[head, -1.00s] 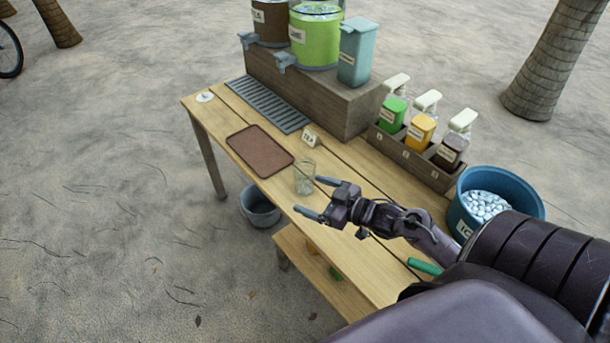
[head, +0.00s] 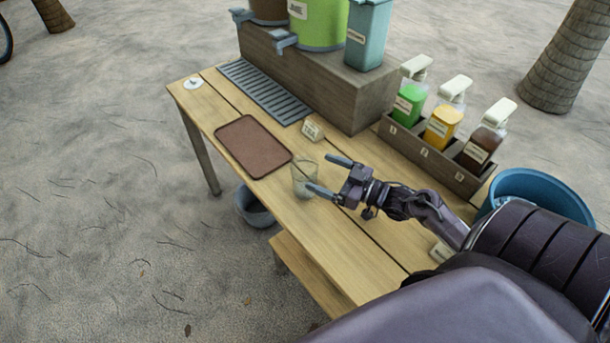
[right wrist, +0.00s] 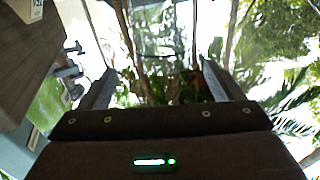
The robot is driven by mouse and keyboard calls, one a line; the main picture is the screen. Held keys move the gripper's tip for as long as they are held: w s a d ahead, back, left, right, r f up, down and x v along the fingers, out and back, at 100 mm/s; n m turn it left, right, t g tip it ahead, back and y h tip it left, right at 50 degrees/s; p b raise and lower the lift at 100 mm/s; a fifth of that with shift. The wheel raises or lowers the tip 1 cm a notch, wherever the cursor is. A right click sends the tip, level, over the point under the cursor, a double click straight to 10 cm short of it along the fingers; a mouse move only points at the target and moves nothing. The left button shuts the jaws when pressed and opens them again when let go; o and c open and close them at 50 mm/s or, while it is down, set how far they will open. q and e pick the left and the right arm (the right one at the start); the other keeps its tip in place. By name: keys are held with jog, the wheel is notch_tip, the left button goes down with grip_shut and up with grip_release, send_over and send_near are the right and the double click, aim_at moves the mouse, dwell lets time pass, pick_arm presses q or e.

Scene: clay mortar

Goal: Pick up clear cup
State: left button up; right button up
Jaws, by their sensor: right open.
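The clear cup (head: 302,177) stands upright on the wooden table (head: 222,178), close to its front edge, right of the brown tray. My right gripper (head: 320,174) is open, and its two fingers point left at the cup. One fingertip is by the cup's far right side, the other overlaps its lower right side; I cannot tell whether they touch it. In the right wrist view the gripper (right wrist: 160,88) has its fingers wide apart, with what looks like clear glass ahead between them. My left gripper is not in view.
The brown tray (head: 252,147) lies left of the cup, and a small label sign (head: 312,130) stands behind it. A rack of several pump bottles (head: 434,156) and a blue tub (head: 540,184) stand right. A grey bucket (head: 252,207) is below the table's edge.

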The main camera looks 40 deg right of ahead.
aim_at(294, 162)
jog(key=p+x, duration=0.1)
jog(key=x, duration=0.5)
jog(key=shift+a+f, duration=0.1)
jog(key=shift+a, duration=0.15)
jog(key=shift+s, duration=0.1)
jog(key=shift+c, duration=0.2)
jog(key=c, duration=1.3)
jog(key=shift+o, duration=0.2)
